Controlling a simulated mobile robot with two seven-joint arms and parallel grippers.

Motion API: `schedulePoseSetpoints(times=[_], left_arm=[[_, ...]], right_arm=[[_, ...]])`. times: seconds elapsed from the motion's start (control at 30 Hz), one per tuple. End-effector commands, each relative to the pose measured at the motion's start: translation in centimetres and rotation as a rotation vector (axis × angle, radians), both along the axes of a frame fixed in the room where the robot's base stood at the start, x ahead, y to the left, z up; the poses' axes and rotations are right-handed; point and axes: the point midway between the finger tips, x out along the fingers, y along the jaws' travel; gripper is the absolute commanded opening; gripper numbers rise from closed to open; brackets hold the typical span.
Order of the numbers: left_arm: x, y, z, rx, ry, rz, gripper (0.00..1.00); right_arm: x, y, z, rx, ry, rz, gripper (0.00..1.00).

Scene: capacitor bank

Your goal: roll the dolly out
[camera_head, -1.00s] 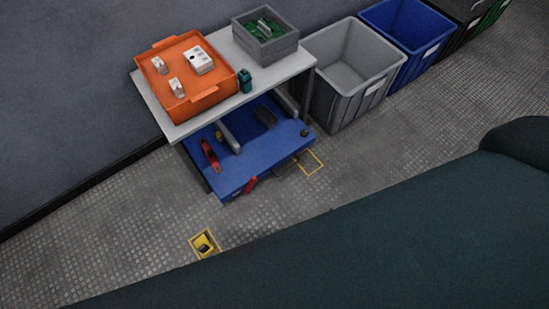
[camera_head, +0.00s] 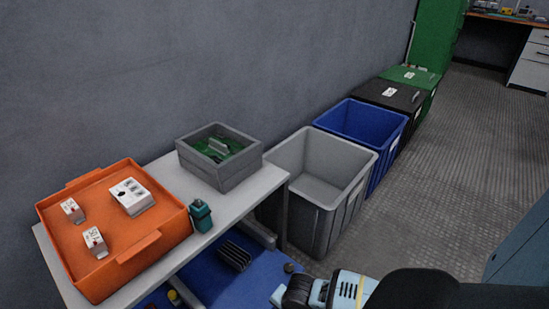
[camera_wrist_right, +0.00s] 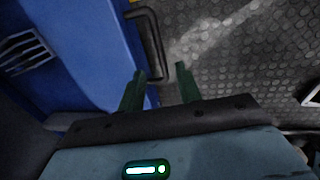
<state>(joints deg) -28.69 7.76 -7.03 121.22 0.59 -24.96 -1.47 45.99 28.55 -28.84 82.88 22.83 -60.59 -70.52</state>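The blue dolly (camera_head: 210,276) is under the white table (camera_head: 245,202), partly cut off by the bottom of the head view. Its blue deck also fills the left of the right wrist view (camera_wrist_right: 75,45). A dark bent bar handle (camera_wrist_right: 153,40) sticks out from the blue edge there. My right gripper (camera_wrist_right: 160,70) is open, with its two dark green fingers apart. The near end of the handle shows between the fingertips; I cannot tell whether they touch it. My left gripper is not in view.
An orange tray (camera_head: 155,245) with white parts, a teal object (camera_head: 201,216) and a grey crate (camera_head: 247,173) stand on the table. Grey (camera_head: 325,230), blue (camera_head: 385,150) and black bins line the wall. Floor (camera_head: 465,170) right of the bins is clear.

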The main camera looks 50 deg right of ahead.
Motion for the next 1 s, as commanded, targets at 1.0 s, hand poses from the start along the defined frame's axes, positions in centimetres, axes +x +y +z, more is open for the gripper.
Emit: schedulePoseSetpoints(times=[1.0], left_arm=[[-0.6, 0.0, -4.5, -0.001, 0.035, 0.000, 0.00]], right_arm=[[1.5, 0.2, -7.5, 0.001, -0.002, -0.001, 0.34]])
